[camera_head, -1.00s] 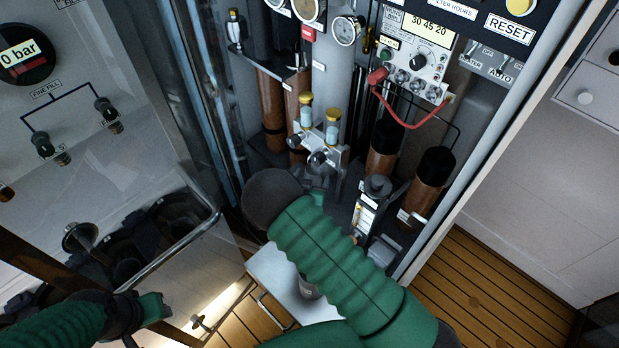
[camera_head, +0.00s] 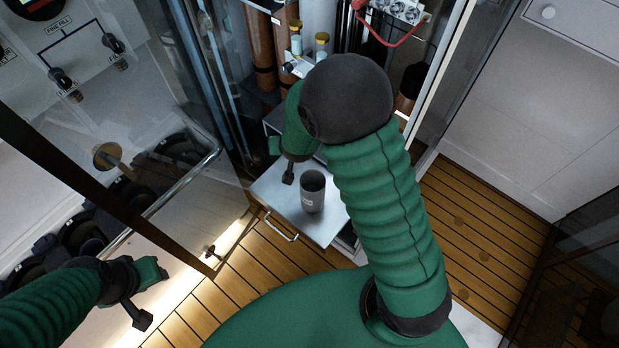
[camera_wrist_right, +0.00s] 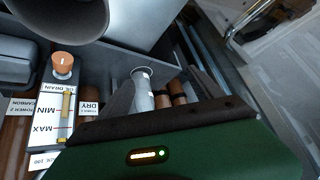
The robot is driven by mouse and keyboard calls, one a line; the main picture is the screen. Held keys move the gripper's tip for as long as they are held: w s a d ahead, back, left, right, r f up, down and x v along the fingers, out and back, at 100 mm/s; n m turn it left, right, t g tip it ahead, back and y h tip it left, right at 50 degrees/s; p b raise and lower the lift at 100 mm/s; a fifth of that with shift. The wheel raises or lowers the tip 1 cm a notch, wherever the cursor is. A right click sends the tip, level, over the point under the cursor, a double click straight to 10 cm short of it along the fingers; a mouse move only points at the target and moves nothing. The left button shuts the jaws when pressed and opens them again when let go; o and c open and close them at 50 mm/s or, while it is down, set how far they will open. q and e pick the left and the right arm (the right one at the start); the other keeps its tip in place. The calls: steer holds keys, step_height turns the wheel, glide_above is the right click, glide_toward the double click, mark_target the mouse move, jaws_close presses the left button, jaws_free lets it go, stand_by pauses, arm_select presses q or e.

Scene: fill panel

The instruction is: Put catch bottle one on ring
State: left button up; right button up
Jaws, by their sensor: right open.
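My right gripper (camera_head: 288,172) hangs open over the pull-out shelf (camera_head: 268,200), just left of a dark grey cup with a pale label (camera_head: 312,192). In the right wrist view a small clear bottle with a pale rim (camera_wrist_right: 144,92) stands upright beyond the gripper's dark edge (camera_wrist_right: 150,120); it may be catch bottle one, but its marking is too small to read. It looks apart from the gripper. I cannot make out the ring. My left gripper (camera_head: 140,297) is at the lower left, away from the shelf; its jaw gap does not show clearly.
An oil drain gauge (camera_wrist_right: 60,115) with an orange cap (camera_wrist_right: 63,63) is close by in the right wrist view. Brown cylinders (camera_head: 263,60) stand in the panel behind. A glass door (camera_head: 130,130) with a metal handle is at left. Plank floor (camera_head: 470,230) is clear at right.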

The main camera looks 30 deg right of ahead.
arm_select(q)
steer(key=shift+s+a, duration=0.3)
steer(key=shift+a, duration=0.25)
arm_select(e)
steer(key=s+a+r+n+g+y, duration=0.1)
steer(key=s+a+r+n+g, duration=0.1)
steer(key=s, duration=0.8)
steer(key=s+a+r+n+g, duration=0.2)
steer(key=s+r+n, duration=0.1)
steer(key=s, duration=0.7)
steer(key=shift+a+r+y, duration=0.4)
steer(key=shift+r, duration=0.35)
arm_select(q)
steer(key=shift+a, duration=0.3)
arm_select(e)
steer(key=shift+a, duration=0.3)
arm_select(q)
steer(key=shift+d, duration=0.15)
arm_select(e)
steer(key=shift+d, duration=0.15)
